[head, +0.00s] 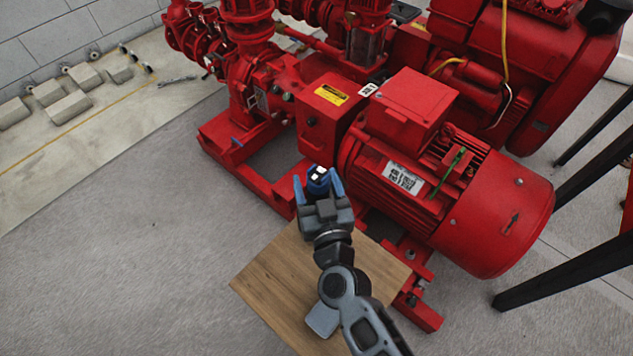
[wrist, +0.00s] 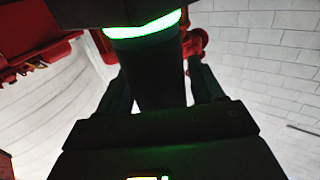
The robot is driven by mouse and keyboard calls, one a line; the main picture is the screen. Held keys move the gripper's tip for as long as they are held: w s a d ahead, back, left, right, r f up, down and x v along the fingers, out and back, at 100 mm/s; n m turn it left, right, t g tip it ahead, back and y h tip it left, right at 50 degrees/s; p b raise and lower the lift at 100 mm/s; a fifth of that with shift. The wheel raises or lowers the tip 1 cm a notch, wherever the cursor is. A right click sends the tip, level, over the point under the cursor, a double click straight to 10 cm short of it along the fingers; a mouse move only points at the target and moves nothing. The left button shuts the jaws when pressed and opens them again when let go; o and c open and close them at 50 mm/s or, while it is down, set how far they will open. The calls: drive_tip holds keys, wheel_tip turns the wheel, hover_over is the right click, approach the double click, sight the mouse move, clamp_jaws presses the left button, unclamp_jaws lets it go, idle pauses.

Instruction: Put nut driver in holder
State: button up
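My gripper (head: 318,190) is above the wooden board, beside the red motor. Its two blue fingers stand either side of a dark blue and black piece with a pale top (head: 317,174), and appear shut on it. In the wrist view, this piece is a dark cylinder (wrist: 155,75) with a bright green band, between the fingers (wrist: 162,90). I cannot tell for sure whether it is the nut driver. A slim green-handled tool (head: 452,162) lies on top of the motor. I cannot clearly make out a holder.
The red motor (head: 490,205) and pump set (head: 255,85) stand close to the gripper, with a red terminal box (head: 412,105) on the motor. A wooden board (head: 275,280) lies under my arm. Black legs (head: 570,265) stand at right. Grey floor (head: 120,250) at left is clear.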

drive_tip(key=shift+o, duration=0.6)
drive_tip(key=shift+r, duration=0.1)
drive_tip(key=shift+s+r, duration=0.1)
drive_tip(key=shift+s, duration=0.05)
drive_tip(key=v, duration=1.1)
drive_tip(key=shift+s+p, duration=0.35)
drive_tip(key=shift+p, duration=0.1)
drive_tip(key=shift+d, duration=0.15)
